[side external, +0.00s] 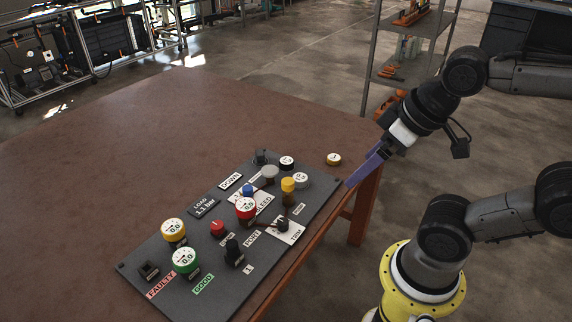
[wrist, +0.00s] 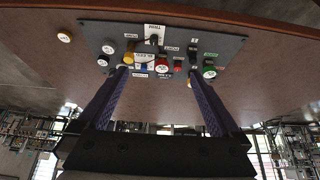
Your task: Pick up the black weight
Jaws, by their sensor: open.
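A small black round piece with a white top face (side external: 287,162), which looks like the black weight, stands at the far right end of the dark control panel (side external: 215,275). In the wrist view it appears at the panel's left end (wrist: 103,61). My gripper (side external: 352,180) has two purple fingers and hangs near the table's right edge, to the right of the panel and apart from the piece. In the wrist view my gripper (wrist: 158,72) is open, with nothing held between the fingers.
A yellow-rimmed disc (side external: 333,159) lies on the table beside the panel. Several gauges crowd the panel. The brown table (side external: 120,140) is bare beyond it.

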